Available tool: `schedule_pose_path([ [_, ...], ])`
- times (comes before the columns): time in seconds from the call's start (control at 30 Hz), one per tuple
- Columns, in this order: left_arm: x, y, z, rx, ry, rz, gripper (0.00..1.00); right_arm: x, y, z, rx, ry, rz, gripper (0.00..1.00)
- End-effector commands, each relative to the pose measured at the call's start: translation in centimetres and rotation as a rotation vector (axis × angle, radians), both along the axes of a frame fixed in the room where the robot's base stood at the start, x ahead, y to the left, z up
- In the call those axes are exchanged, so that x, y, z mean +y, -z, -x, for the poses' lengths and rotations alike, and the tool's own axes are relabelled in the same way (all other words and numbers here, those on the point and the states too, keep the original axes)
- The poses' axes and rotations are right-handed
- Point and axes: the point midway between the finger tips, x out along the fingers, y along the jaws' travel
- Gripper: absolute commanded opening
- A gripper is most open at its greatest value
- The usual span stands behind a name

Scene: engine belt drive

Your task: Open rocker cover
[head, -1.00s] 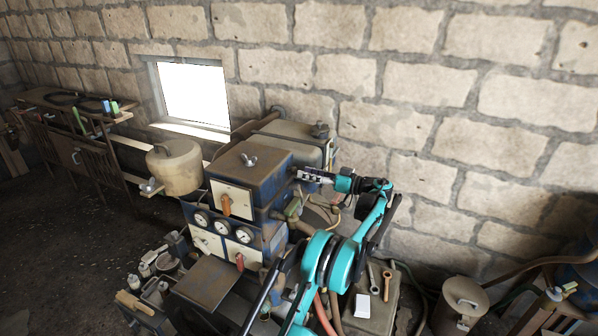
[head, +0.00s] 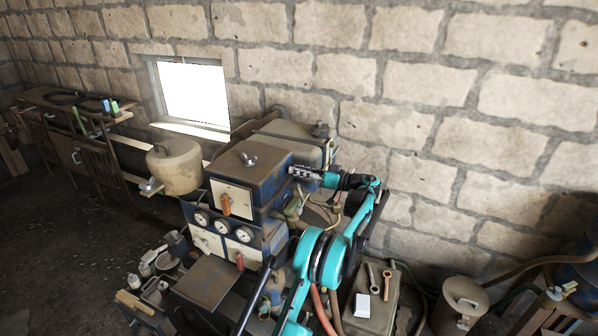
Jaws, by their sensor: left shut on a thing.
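The rocker cover (head: 240,163) appears to be the brown-topped blue box on top of the engine, with a metal wing nut on it. It sits level and looks closed. My left gripper (head: 294,171) is at its right side, shut on what looks like the cover's right edge. The fingertips are small, and the exact contact is hard to see. My teal left arm reaches up from the bottom middle and bends left to the cover. My right gripper is out of view.
A box with wrenches and a white block (head: 362,306) is at the lower right. Hoses and a stone wall (head: 430,130) lie behind my arm.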

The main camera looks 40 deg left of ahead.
Motion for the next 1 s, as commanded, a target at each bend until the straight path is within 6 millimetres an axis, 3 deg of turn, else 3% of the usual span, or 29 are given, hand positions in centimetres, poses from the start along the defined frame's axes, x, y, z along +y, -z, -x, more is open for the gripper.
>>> schedule_pose_path([
  [0.27, 0.2, -0.7, -0.6, 0.087, 0.002, 0.026, 0.00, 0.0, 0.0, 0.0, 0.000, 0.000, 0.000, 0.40],
  [1.0, 1.2, -2.8, -3.8, 0.539, 0.003, 0.166, 0.00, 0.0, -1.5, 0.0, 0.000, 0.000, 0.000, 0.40],
])
